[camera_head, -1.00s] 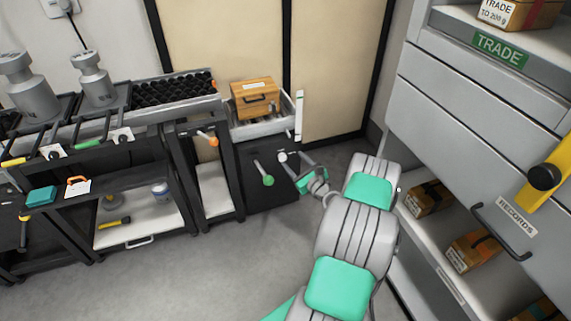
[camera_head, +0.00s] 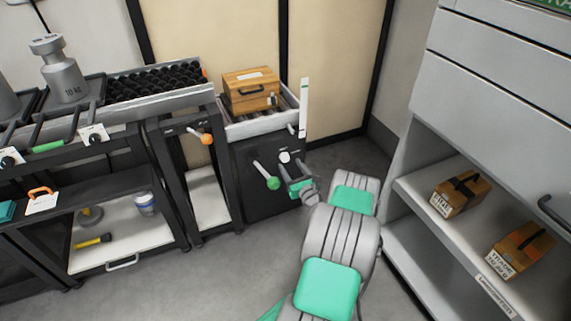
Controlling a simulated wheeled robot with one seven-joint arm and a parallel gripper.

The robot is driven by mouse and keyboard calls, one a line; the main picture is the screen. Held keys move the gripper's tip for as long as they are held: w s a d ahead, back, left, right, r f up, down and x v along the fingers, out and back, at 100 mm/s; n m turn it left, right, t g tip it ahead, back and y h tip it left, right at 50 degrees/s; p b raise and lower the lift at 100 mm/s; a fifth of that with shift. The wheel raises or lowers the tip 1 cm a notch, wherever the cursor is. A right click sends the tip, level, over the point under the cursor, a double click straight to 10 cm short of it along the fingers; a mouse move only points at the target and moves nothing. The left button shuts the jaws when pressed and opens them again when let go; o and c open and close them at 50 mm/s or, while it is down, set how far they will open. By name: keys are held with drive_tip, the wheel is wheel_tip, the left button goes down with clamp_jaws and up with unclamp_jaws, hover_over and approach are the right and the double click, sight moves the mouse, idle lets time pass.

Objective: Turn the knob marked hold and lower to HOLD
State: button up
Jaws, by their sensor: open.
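A round white knob (camera_head: 284,157) is on the dark front panel of the cabinet (camera_head: 254,208) below the roller tray. Small white marks beside it are too small to read, so I cannot tell its setting. My gripper (camera_head: 288,177) is open and empty, just below and slightly right of the knob. It appears apart from the knob, though the distance in depth is hard to judge. My arm reaches in from the lower right.
A lever with a green ball (camera_head: 272,183) sticks out just left of my gripper. A wooden box (camera_head: 251,90) stands on the roller tray (camera_head: 232,131) above. An orange-ended lever (camera_head: 207,139) is further left. Grey shelves (camera_head: 408,184) stand to the right. The floor in front is clear.

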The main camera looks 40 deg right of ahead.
sight(286, 159)
drive_tip(key=x, duration=0.3)
drive_tip(key=shift+d+f+b, duration=0.1)
drive_tip(key=shift+f+b, duration=0.05)
drive_tip(key=shift+b, duration=0.25)
drive_tip(key=shift+w+d, duration=0.15)
drive_tip(key=shift+w, duration=0.3)
clamp_jaws()
